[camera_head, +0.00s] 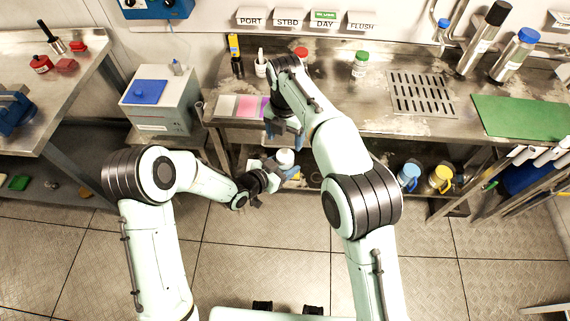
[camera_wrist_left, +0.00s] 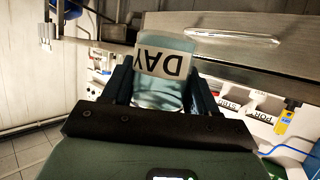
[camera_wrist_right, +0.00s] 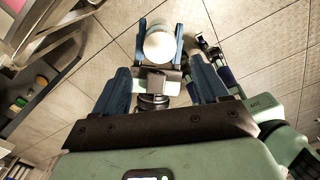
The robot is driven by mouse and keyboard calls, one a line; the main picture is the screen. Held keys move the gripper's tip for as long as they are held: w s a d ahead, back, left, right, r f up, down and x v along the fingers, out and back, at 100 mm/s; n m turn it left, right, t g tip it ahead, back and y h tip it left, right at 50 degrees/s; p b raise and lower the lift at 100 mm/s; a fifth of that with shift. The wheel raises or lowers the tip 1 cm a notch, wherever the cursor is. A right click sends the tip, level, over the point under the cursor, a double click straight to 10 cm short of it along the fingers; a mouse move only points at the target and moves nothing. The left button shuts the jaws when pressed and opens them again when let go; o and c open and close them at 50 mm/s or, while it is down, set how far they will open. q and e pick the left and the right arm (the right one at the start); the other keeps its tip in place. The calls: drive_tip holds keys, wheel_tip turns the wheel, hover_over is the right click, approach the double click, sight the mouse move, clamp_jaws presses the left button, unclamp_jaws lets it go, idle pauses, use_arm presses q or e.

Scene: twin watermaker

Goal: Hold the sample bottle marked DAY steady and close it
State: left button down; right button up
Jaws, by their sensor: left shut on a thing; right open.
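The sample bottle marked DAY (camera_wrist_left: 163,75) is pale blue and translucent, and its label reads upside down in the left wrist view. My left gripper (camera_head: 272,174) is shut on it, with one finger on each side, in front of the bench. The bottle's round white top (camera_head: 286,157) faces up in the head view and also shows in the right wrist view (camera_wrist_right: 160,45). I cannot tell whether this is a cap. My right gripper (camera_head: 283,134) is open above and behind the bottle. Its fingers (camera_wrist_right: 163,84) are apart, with nothing between them touching either one.
A steel bench (camera_head: 330,115) runs behind the arms. It carries a green-topped jar (camera_head: 360,63), a red-topped one (camera_head: 301,53), coloured pads (camera_head: 245,106), a drain grate (camera_head: 422,92) and a green mat (camera_head: 520,117). Blue and yellow jugs (camera_head: 440,178) stand below.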

sight(285, 155)
wheel_tip(285, 155, down, 7)
drive_tip(key=shift+f, duration=0.1)
idle(0.4)
